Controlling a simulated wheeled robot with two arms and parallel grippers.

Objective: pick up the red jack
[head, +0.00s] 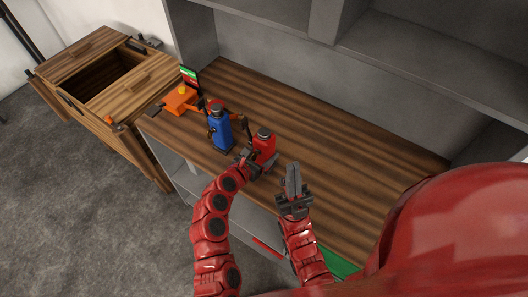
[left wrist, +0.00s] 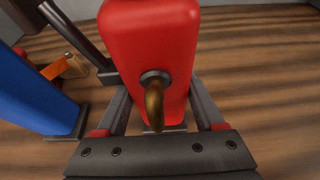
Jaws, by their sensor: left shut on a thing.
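The red jack (head: 265,141) stands upright at the front part of the wooden top, with a dark cap. My left gripper (head: 253,163) is at its near side and shut on it. In the left wrist view the red jack (left wrist: 150,50) fills the space between the two fingers (left wrist: 158,100), and a brass hook sticks out of its face towards the camera. Whether its base touches the wood I cannot tell. My right gripper (head: 293,180) points up, to the right of the jack; it is empty, with its fingers together.
A blue jack (head: 220,131) stands close on the left; it also shows in the left wrist view (left wrist: 32,95). An orange device (head: 180,101) is at the left end of the wooden top (head: 350,150). A wooden cabinet (head: 90,50) is further left. The right part is clear.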

